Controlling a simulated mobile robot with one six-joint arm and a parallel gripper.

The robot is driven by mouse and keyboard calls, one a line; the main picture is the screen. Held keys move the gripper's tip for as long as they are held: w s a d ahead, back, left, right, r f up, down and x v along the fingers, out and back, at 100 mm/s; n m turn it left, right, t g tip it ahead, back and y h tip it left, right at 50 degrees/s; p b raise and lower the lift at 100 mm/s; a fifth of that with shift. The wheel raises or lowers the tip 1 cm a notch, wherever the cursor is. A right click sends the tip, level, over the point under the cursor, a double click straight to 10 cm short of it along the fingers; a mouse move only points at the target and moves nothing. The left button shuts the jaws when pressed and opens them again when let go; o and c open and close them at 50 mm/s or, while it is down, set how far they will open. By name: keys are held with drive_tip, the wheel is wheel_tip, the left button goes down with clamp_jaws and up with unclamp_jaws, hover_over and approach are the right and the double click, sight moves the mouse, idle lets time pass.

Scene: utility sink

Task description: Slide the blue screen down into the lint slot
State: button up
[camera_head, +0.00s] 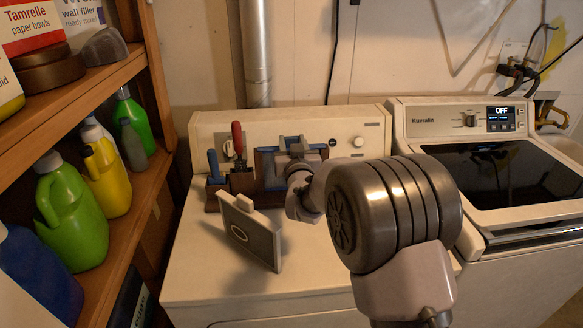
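The blue screen (268,171) has a blue frame and a grey middle. It stands upright near the back of the white dryer top, in front of the control panel. My gripper (296,150) is at the upper right part of the screen and overlaps it in the picture. The fingertips are small and partly hidden by my wrist, so I cannot tell whether they are closed on it. My arm hides the screen's right part. I cannot make out the lint slot; the screen's lower edge is at a dark brown holder (213,197).
A grey panel (250,236) with a top tab and an oval mark stands tilted on the dryer top (205,280), in front of the holder. Red-handled (237,138) and blue-handled (213,162) tools stand left of the screen. Shelves with bottles (75,215) flank the left; a washer (500,180) the right.

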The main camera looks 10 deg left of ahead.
clamp_jaws()
